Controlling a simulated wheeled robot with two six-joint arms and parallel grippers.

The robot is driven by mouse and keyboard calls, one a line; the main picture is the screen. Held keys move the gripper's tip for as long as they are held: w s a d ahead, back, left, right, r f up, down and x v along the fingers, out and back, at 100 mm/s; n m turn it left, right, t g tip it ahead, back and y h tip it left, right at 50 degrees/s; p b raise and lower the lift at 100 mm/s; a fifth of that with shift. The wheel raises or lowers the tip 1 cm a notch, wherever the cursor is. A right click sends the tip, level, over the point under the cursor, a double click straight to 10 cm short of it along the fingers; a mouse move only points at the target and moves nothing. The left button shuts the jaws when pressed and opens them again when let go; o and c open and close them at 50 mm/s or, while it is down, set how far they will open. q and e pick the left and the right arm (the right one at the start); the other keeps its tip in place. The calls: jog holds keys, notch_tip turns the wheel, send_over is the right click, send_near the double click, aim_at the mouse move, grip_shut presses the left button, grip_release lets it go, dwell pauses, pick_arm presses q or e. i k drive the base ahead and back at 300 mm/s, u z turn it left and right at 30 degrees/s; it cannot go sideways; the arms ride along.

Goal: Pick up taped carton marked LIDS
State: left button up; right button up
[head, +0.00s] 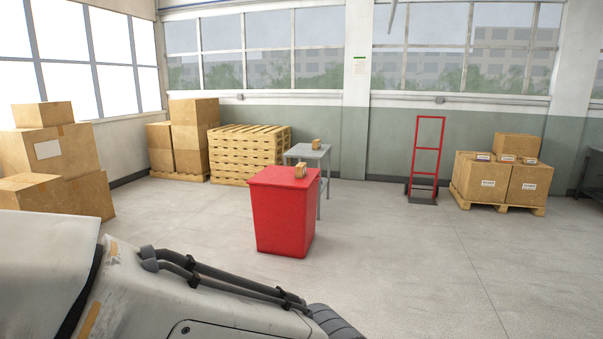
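A small brown carton (300,170) stands on top of the red bin (284,222) in the middle of the head view. A second small brown carton (316,144) stands on the grey table (298,152) just behind the bin. Several larger cartons with white labels (482,177) stand on a pallet at the right. All their markings are too small to read, so I cannot tell which carton is marked LIDS. Neither of my grippers is in view.
Large cartons (72,150) are stacked at the left. More cartons (190,135) and a stack of wooden pallets (245,152) stand along the back wall. A red hand truck (427,160) stands near the back wall. The floor right of the bin is clear.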

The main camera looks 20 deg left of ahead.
aim_at(300, 170)
jog(key=z, duration=0.05)
jog(key=i, duration=2.3)
jog(key=u, duration=0.3)
jog(key=i, duration=1.9)
jog(key=u, duration=0.8)
jog(key=i, duration=2.05)
jog(key=u, duration=0.6)
jog(key=i, duration=0.45)
jog(key=u, duration=0.1)
